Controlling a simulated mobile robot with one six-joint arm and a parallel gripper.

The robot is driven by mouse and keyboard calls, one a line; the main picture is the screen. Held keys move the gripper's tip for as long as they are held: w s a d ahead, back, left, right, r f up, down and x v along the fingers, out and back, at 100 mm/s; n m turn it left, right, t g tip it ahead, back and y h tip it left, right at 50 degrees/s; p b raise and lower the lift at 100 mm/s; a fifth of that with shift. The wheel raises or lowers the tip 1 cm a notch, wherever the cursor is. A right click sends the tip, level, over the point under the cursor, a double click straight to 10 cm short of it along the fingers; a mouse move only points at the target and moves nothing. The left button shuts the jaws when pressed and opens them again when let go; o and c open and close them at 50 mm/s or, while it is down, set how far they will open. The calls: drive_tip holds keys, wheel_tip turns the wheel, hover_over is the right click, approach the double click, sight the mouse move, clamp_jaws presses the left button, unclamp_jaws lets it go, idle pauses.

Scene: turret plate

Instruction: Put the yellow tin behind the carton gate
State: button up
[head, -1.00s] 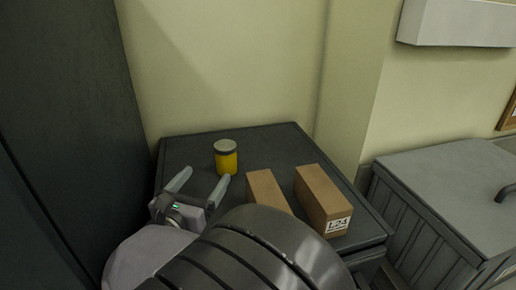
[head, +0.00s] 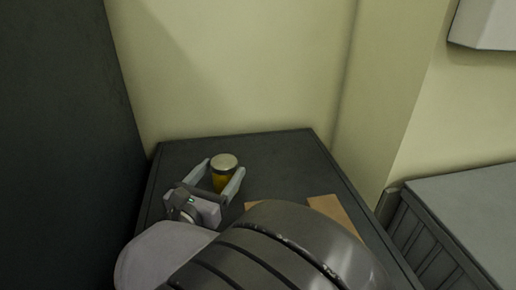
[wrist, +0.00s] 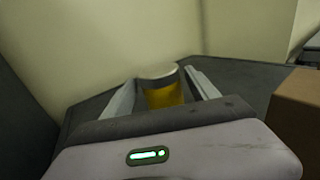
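The yellow tin (head: 221,181) has a grey lid and stands upright on the dark table top (head: 285,165). My gripper (head: 220,172) is open, with one finger on each side of the tin. The wrist view also shows the tin (wrist: 163,94) between the two spread fingers (wrist: 160,80), with narrow gaps that look clear of it. The carton gate is two brown cartons to the right of the tin. The right carton (head: 334,212) is partly hidden by my arm, and only a sliver of the left carton (head: 252,205) shows. A carton (wrist: 298,112) stands at the right in the wrist view.
A cream wall (head: 230,70) rises behind the table, and a dark tall panel (head: 60,130) stands close on the left. A grey ribbed chest (head: 470,215) is at the right. The table's back right part is clear.

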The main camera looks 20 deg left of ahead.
drive_tip(key=shift+w+f, duration=0.2)
drive_tip(key=shift+w, duration=0.25)
drive_tip(key=c, duration=0.7)
drive_tip(key=shift+s, duration=0.15)
clamp_jaws()
